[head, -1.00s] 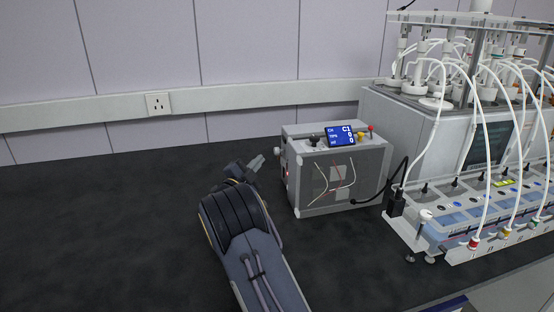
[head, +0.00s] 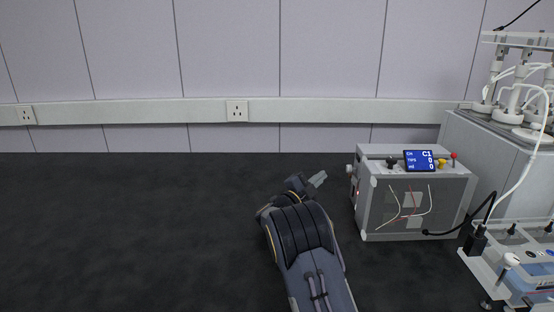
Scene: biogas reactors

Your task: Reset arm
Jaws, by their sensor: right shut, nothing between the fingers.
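My right arm comes in from the bottom of the head view. Its gripper (head: 316,180) is shut and empty, with its fingers pointing up and to the right. It is above the dark bench, left of the grey control box and apart from it. The wrist hides part of the gripper. My left gripper is not in view.
The grey control box (head: 455,208) has a blue screen (head: 419,160), knobs and a black cable. The biogas reactor unit (head: 508,140) stands at the right edge. The dark bench top (head: 130,225) is clear at left. Wall sockets (head: 237,111) are behind.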

